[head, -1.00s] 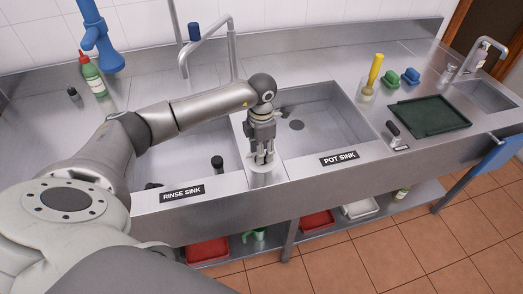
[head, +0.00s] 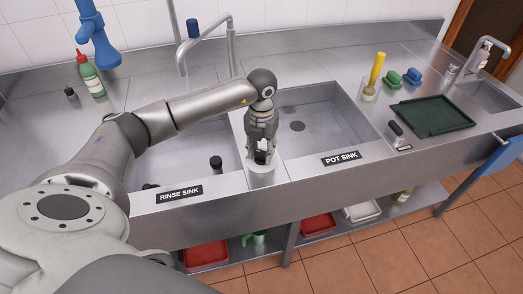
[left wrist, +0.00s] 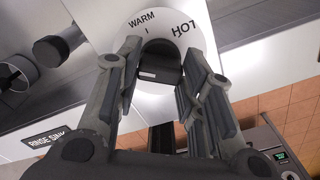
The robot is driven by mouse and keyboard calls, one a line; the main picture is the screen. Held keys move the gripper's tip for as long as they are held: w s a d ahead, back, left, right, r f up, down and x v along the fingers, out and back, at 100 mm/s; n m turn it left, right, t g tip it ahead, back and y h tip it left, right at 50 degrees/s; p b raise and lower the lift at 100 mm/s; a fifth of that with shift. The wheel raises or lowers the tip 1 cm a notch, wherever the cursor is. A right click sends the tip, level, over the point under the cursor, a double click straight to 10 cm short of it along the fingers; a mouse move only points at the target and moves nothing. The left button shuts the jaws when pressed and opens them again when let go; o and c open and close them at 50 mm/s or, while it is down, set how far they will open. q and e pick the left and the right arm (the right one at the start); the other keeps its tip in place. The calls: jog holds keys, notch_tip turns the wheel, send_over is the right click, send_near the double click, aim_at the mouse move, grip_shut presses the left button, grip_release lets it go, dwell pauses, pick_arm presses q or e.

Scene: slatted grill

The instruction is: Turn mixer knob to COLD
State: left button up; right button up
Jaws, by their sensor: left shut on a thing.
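The mixer knob (left wrist: 162,66) is a dark block with a small white mark on its face. It sits on a round white dial (left wrist: 128,28), where the words WARM and HOT can be read; COLD cannot be seen. In the head view the white knob base (head: 262,178) stands on the divider between the two sinks. My left gripper (head: 262,158) points down over it. In the left wrist view its fingers (left wrist: 155,85) lie on both sides of the knob, shut on it. My right gripper is in neither view.
The rinse sink (head: 190,150) and pot sink (head: 330,120) lie on either side of the knob. A green tray (head: 435,115), a black-handled lever (head: 396,130) and a yellow-handled brush (head: 376,70) are to the right. A green bottle (head: 92,78) stands far left.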

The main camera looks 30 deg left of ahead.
aim_at(261, 152)
pick_arm(q)
jog(key=shift+n, duration=0.9)
jog(key=o, duration=1)
notch_tip(261, 152, up, 12)
jog(key=shift+r, duration=0.1)
